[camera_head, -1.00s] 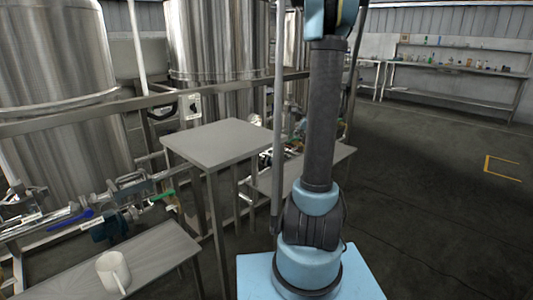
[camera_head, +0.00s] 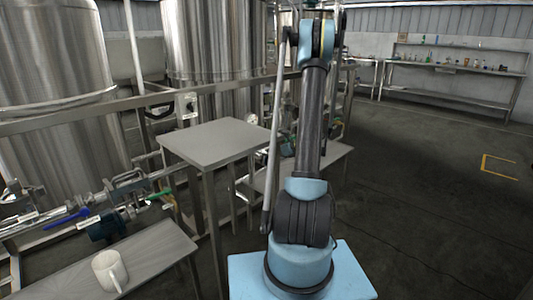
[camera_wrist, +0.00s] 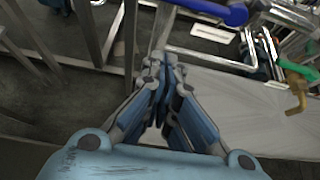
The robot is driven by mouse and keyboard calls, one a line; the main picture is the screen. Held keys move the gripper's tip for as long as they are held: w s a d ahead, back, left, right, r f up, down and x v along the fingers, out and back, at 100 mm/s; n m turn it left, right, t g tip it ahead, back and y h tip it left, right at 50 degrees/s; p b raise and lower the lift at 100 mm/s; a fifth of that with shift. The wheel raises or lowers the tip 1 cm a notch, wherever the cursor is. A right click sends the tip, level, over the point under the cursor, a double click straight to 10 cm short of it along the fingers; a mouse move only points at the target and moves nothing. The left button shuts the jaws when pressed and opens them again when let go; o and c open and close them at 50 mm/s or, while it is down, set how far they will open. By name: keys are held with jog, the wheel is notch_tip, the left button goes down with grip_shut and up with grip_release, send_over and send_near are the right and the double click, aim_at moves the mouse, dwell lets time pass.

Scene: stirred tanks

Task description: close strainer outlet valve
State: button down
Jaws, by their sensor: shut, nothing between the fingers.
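My gripper (camera_wrist: 160,82) is shut and empty in the wrist view, its fingers together. A valve with a blue lever (camera_wrist: 215,10) lies beyond the fingertips at the top of the wrist view, apart from them. A green-handled valve (camera_wrist: 298,70) with a brass body is at the right, also apart from the gripper. In the head view the blue lever (camera_head: 66,220) and green handle (camera_head: 160,196) sit along the pipework at the left. I cannot tell which is the strainer outlet valve. My gripper is not clearly seen in the head view.
A taller grey table (camera_head: 215,142) is between the pipes and my arm. Steel tanks (camera_head: 50,60) and a rail stand behind. The floor at right is clear.

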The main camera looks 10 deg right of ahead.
jog(key=w+a, duration=0.5)
jog(key=w, duration=0.2)
jog(key=shift+f, duration=0.45)
jog(key=shift+w+a, duration=0.1)
jog(key=shift+w, duration=0.05)
dwell(0.4)
jog(key=shift+r, duration=0.3)
